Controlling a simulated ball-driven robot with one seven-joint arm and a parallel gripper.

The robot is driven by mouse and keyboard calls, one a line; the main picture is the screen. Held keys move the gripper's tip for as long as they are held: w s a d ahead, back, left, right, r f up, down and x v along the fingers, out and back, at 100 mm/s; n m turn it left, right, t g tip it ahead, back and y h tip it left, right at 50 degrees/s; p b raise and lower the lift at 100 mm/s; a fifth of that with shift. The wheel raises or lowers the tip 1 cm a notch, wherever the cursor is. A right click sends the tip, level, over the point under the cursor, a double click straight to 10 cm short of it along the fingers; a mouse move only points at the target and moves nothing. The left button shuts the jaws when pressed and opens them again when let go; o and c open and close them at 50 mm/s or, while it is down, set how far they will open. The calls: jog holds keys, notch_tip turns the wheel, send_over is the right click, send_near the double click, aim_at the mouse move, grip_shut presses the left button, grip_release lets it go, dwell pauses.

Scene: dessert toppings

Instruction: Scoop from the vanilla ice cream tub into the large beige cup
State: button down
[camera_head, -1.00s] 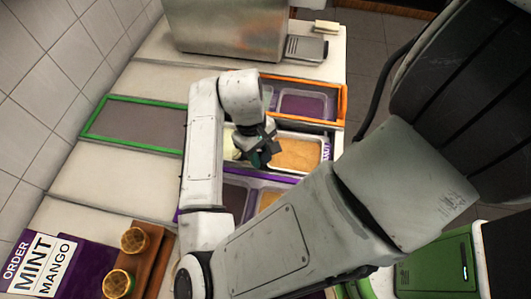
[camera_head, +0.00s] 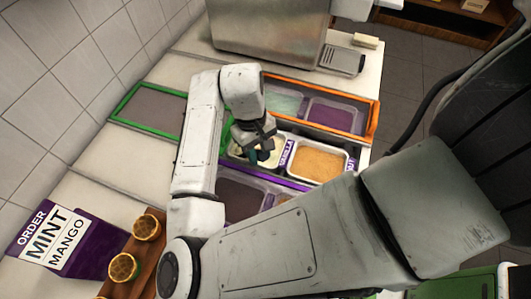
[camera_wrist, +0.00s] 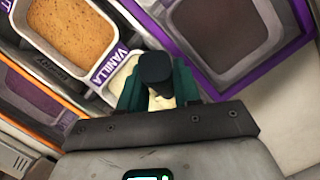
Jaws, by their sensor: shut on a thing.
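The vanilla tub (camera_head: 236,149) holds pale cream ice cream and has a purple "VANILLA" label (camera_head: 288,154). My gripper (camera_head: 262,154) is over this tub and hides part of it. In the wrist view, its green fingers (camera_wrist: 157,88) are shut on a dark, round-ended thing (camera_wrist: 156,68), which looks like a scoop handle. Pale ice cream (camera_wrist: 160,103) shows just beneath the fingers. The scoop's lower end is hidden, so I cannot tell if it touches the ice cream. I cannot pick out the large beige cup in either view.
A tan tub (camera_head: 318,161) sits right of the vanilla tub. An orange-framed bay (camera_head: 371,122) lies behind, and dark tubs (camera_head: 240,197) in a purple frame lie in front. Waffle-patterned cups (camera_head: 124,267) stand at lower left near an order sign (camera_head: 55,240). A steel box (camera_head: 270,35) stands behind.

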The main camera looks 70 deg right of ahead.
jog(key=shift+s+a+f+t+h+b, duration=0.55)
jog(key=shift+s+a+t+h+b, duration=0.25)
jog(key=shift+t+b, duration=0.45)
jog(key=s+r+p, duration=0.3)
jog(key=r+p, duration=0.4)
jog(key=r, duration=0.3)
jog(key=shift+d, duration=0.2)
jog(key=shift+r, duration=0.1)
